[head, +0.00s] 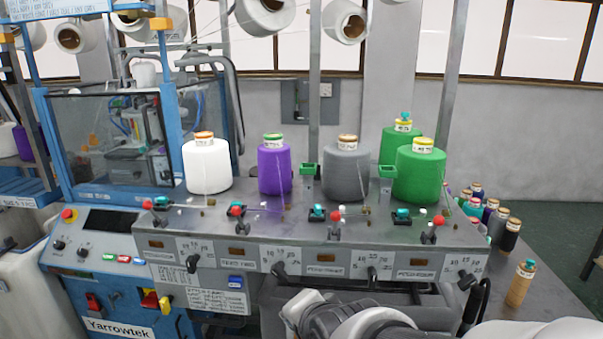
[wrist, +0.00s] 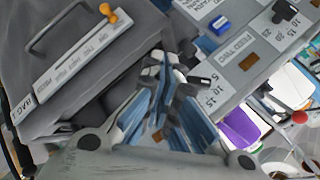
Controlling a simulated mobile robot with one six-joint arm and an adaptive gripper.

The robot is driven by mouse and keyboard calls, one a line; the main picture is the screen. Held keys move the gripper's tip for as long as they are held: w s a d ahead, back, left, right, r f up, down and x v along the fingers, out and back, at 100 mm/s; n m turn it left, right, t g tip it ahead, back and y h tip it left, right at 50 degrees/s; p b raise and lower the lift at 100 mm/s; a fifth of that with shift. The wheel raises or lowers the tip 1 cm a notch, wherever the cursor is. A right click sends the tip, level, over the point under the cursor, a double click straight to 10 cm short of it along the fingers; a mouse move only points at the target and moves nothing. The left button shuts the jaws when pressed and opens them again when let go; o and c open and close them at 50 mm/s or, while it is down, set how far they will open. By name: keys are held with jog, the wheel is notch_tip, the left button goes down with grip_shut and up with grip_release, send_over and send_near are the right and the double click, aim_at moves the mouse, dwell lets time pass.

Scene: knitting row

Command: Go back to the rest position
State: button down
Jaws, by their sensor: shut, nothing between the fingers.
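My gripper (wrist: 168,75) shows in the wrist view, with its grey body along the bottom edge. Its fingers are close together, with nothing seen held between them. It is in front of the machine's lower front, beside a grey lidded box (wrist: 60,30). In the head view, white and grey links of my arm show at the bottom edge; the fingers are not seen there.
A grey machine shelf (head: 300,210) holds white (head: 207,168), purple (head: 274,170), grey (head: 347,170) and green (head: 420,175) yarn cones. Dials line its front panel (head: 325,262). A brown spool (head: 520,285) stands at the right, with several small spools behind.

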jog(key=s+d+r+n+g+h, duration=0.1)
jog(key=s+d+n, duration=0.3)
jog(key=s+d, duration=0.4)
jog(key=s+d+r+n+g+h, duration=0.1)
jog(key=s+d+n, duration=0.4)
jog(key=s, duration=0.8)
jog(key=d+g+h, duration=0.1)
jog(key=d+g, duration=0.1)
jog(key=d, duration=0.1)
jog(key=shift+h, duration=0.3)
jog(key=shift+d, duration=0.1)
